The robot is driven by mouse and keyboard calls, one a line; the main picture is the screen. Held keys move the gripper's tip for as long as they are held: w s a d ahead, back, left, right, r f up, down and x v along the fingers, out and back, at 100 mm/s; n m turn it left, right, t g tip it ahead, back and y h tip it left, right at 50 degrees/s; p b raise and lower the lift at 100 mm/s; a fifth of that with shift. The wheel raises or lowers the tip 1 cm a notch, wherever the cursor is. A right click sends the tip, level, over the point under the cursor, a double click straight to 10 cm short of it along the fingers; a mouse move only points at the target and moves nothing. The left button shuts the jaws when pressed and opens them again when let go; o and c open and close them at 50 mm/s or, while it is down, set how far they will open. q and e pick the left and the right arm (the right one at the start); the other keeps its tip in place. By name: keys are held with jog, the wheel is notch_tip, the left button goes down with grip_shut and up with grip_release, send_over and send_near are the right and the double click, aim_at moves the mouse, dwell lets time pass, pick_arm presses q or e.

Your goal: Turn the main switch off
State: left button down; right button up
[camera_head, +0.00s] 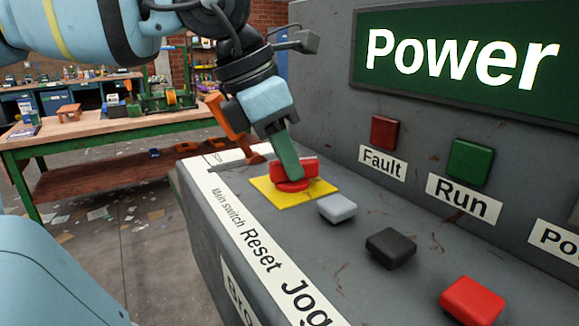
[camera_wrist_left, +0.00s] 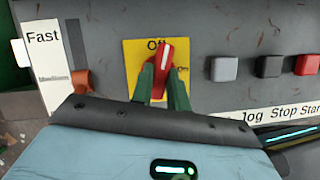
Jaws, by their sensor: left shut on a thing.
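The main switch (camera_head: 294,184) is a red rotary knob on a yellow plate (camera_head: 322,188) on the sloping grey console. In the left wrist view the red knob (camera_wrist_left: 165,58) points up, leaning slightly right, its tip beside the "Off" label at the plate's top; "On" is at the right. My left gripper (camera_head: 290,172) comes down from above, its green fingers on both sides of the knob and shut on it. The fingers also show in the left wrist view (camera_wrist_left: 163,88) and cover the knob's lower part. My right gripper is not in view.
Grey (camera_head: 338,208), black (camera_head: 391,247) and red (camera_head: 472,300) buttons run beside the switch. An orange lever (camera_head: 228,118) stands close beside my left gripper. Red Fault (camera_head: 385,132) and green Run (camera_head: 470,161) lamps sit below a lit green "Power" sign (camera_head: 460,58).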

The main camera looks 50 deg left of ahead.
pick_arm(q)
jog(key=shift+f+n+y+b, duration=0.1)
jog(key=shift+n+y+b, duration=0.4)
jog(key=shift+n, duration=0.5)
jog(key=shift+d+n+b, duration=0.1)
jog(key=shift+n+b, duration=0.35)
jog(key=shift+n, duration=0.05)
jog(key=c, duration=1.4)
grip_release()
jog(key=shift+o, duration=0.2)
jog(key=p+v, duration=0.1)
jog(key=v, duration=0.7)
